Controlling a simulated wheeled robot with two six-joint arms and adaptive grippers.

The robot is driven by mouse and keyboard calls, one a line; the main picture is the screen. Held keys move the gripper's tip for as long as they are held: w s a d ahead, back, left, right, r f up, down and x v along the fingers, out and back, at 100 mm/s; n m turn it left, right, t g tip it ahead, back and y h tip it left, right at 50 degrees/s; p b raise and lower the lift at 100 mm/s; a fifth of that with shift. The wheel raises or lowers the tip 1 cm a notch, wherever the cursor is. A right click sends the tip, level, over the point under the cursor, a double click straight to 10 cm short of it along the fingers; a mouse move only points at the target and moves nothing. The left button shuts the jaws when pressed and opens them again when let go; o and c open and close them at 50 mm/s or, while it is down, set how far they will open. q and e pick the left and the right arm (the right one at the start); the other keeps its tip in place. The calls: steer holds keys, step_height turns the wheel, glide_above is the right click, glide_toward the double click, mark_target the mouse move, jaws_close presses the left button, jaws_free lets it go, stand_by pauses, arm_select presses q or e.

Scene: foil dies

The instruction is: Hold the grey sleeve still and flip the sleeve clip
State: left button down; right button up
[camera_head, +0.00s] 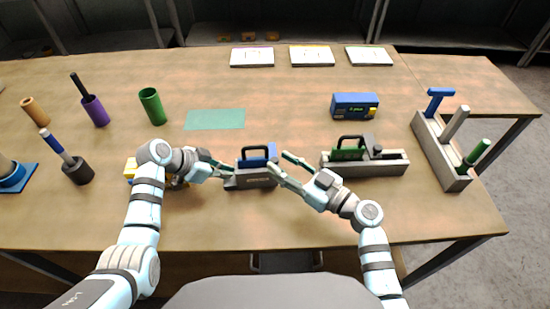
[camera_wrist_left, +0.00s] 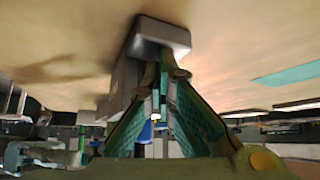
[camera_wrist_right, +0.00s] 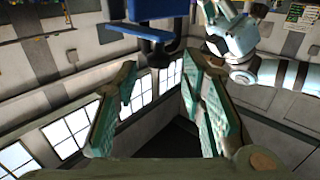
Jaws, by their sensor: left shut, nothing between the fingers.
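A grey sleeve (camera_head: 238,183) lies near the middle of the table with a blue block (camera_head: 256,160) in it. The block has a dark handle on top. I cannot make out the clip. My left gripper (camera_head: 228,168) is at the sleeve's left end; in the left wrist view its fingertips (camera_wrist_left: 162,62) meet right by a grey block end (camera_wrist_left: 160,33), with nothing seen between them. My right gripper (camera_head: 277,161) is open and empty just right of the blue block. The right wrist view shows its spread fingers (camera_wrist_right: 160,62) below a blue part (camera_wrist_right: 155,10).
A second grey holder (camera_head: 393,166) with a green block (camera_head: 346,154) stands to the right, close to my right arm. Further right is a rack (camera_head: 425,137) of tools. A blue box (camera_head: 354,105) and a green mat (camera_head: 215,119) lie behind. A yellow thing (camera_head: 130,168) is partly hidden by my left arm.

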mark_target(276, 161)
steer(key=x, duration=0.3)
steer(key=shift+w, duration=0.1)
jaws_close()
